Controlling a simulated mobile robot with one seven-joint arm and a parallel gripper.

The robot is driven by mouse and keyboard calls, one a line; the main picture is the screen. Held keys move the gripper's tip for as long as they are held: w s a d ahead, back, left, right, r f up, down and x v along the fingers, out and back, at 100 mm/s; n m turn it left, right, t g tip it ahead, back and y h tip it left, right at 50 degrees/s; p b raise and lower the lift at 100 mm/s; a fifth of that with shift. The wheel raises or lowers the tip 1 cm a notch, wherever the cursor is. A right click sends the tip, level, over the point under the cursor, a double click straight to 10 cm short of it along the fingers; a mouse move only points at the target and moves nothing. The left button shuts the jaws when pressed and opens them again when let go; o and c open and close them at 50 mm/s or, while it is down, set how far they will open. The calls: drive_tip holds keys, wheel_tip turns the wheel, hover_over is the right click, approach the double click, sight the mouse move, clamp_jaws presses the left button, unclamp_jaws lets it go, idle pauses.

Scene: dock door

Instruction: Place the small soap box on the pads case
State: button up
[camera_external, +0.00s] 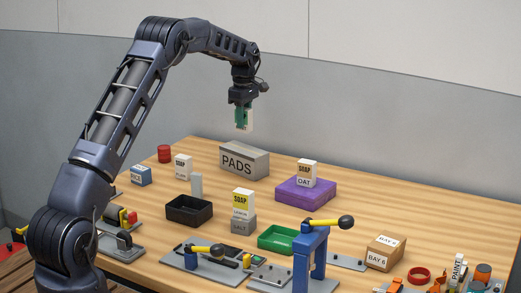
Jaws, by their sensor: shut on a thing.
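Other soap boxes are in view: a white one (183,167) left of the case, a yellow and white lemon one (243,203) on a grey block, and an oat one (306,172) on a purple box.
A black tray (189,217), a green tray (263,240), the purple box (319,198) and a blue clamp stand (311,262) occupy the middle and front. A red can (164,153) and a blue rice box (141,178) are at the left. A cardboard box (384,258) is at the right.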

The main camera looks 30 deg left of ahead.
drive_tip(key=shift+f, duration=2.85)
drive_tip(key=shift+f, duration=0.1)
drive_tip(key=o, duration=1)
drive_tip(key=shift+o, duration=0.2)
